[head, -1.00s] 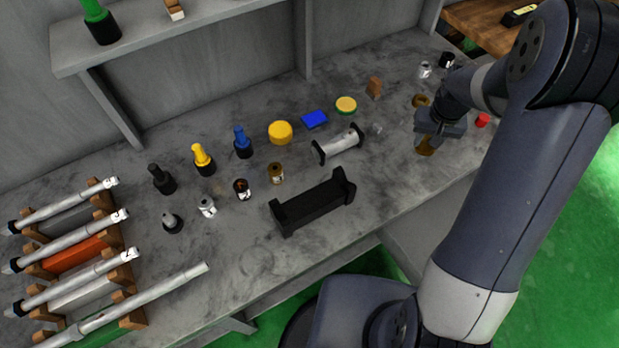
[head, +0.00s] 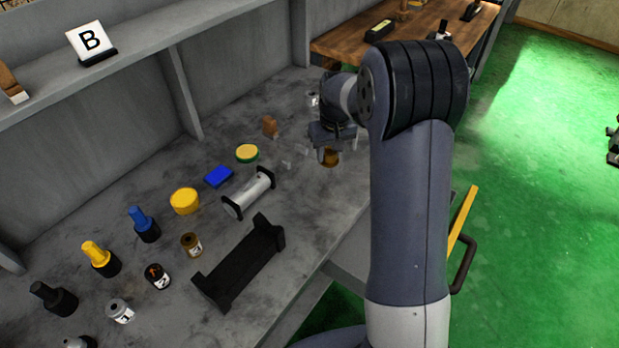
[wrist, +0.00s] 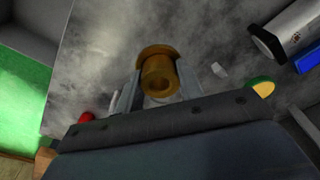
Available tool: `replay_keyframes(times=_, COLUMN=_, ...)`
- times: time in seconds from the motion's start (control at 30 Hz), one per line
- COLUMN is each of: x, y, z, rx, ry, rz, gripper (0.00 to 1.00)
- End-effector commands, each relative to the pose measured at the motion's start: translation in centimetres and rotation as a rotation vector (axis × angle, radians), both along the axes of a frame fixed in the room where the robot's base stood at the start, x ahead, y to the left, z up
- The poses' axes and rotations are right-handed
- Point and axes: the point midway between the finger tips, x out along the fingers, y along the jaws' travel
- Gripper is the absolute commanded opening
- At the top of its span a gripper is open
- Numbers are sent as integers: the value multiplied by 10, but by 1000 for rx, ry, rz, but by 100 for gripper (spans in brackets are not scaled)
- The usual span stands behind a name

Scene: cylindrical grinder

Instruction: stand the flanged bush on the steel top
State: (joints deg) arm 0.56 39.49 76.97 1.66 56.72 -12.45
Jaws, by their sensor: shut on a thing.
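The flanged bush (wrist: 158,78) is a bronze-coloured sleeve with a wider flange at one end. In the head view, the bush (head: 330,158) shows as a small brown shape under my gripper (head: 331,149), at the far right part of the grey bench. The grey mottled top (head: 95,215) looks like the steel top. I cannot tell whether the bush touches it.
Left of my gripper are a green-yellow tin (head: 247,153), a wooden block (head: 270,126), a silver roller (head: 248,193) and a black cradle (head: 240,265). A red item (wrist: 86,117) shows in the wrist view. A wooden bench (head: 345,42) stands behind.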

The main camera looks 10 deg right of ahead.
Motion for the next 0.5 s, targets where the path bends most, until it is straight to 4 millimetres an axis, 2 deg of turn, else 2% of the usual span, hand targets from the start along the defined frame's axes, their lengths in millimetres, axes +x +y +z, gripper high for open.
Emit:
replay_keyframes(times=0.1, x=-1, y=0, z=-23, rx=0, ry=4, rz=0, gripper=4)
replay_keyframes(times=0.37, x=0, y=0, z=-46, rx=0, ry=1, rz=0, gripper=4)
replay_keyframes(times=0.5, x=0, y=0, z=-66, rx=0, ry=4, rz=0, gripper=4)
